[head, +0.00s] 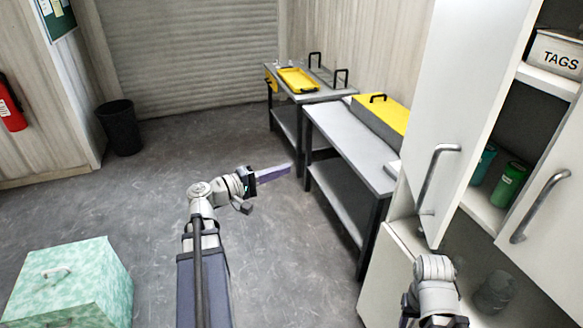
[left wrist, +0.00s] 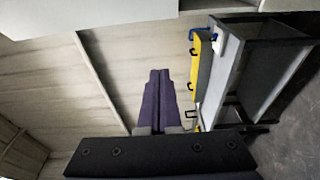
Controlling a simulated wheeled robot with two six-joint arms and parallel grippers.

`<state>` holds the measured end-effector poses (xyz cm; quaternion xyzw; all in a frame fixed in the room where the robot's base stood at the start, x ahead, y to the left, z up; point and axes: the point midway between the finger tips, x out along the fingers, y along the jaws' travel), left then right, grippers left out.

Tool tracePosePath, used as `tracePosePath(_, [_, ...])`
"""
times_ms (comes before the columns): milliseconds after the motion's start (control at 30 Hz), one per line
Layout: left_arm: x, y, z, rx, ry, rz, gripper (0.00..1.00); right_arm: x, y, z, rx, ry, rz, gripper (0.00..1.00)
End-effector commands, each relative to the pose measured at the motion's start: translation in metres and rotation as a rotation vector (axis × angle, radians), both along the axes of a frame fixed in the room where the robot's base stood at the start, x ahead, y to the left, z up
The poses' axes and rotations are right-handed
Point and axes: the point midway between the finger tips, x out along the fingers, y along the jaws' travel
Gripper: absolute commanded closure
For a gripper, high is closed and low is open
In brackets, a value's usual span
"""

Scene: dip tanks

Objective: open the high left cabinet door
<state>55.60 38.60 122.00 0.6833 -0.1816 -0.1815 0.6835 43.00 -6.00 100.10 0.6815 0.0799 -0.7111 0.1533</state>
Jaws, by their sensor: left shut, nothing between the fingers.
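The high left cabinet door (head: 452,120) is white with a curved metal handle (head: 437,185). It stands swung outward, and the shelves show between it and the right-hand door (head: 550,200), which has its own handle. My left gripper (head: 290,170) is shut and empty, well to the left of the door, over the floor in front of the benches. Its purple fingers lie together in the left wrist view (left wrist: 160,75). My right arm shows at the bottom right below the cabinet doors; its fingers are out of view.
A grey bench (head: 345,140) carries a yellow-lidded tank (head: 385,115); a yellow tray (head: 298,80) lies farther back. A green chest (head: 70,285) stands at lower left. The middle floor is clear.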

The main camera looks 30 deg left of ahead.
Motion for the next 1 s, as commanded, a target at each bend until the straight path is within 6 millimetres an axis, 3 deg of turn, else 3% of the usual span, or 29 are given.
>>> tracePosePath(200, [-0.024,0.014,0.000,0.000,0.000,0.002,1.00,0.000,0.000,0.000,0.000,0.000,0.000,0.50])
tracePosePath(400, [-0.030,0.017,0.000,0.000,0.000,-0.001,0.99,0.000,0.000,0.000,0.000,0.000,0.000,0.50])
tracePosePath(700, [-0.028,0.014,0.001,0.010,-0.006,-0.009,0.65,0.000,0.000,0.001,0.000,0.000,0.000,0.50])
tracePosePath(800, [-0.020,-0.003,0.010,0.081,-0.050,-0.057,0.54,0.000,0.000,0.010,0.000,0.000,-0.001,0.50])
tracePosePath(867, [-0.012,-0.022,0.018,0.163,-0.106,-0.112,0.53,0.000,0.000,0.018,0.000,0.000,-0.001,0.50])
tracePosePath(1000, [0.008,-0.088,0.041,0.416,-0.326,-0.286,0.53,0.000,0.000,0.041,0.001,0.000,-0.004,0.50])
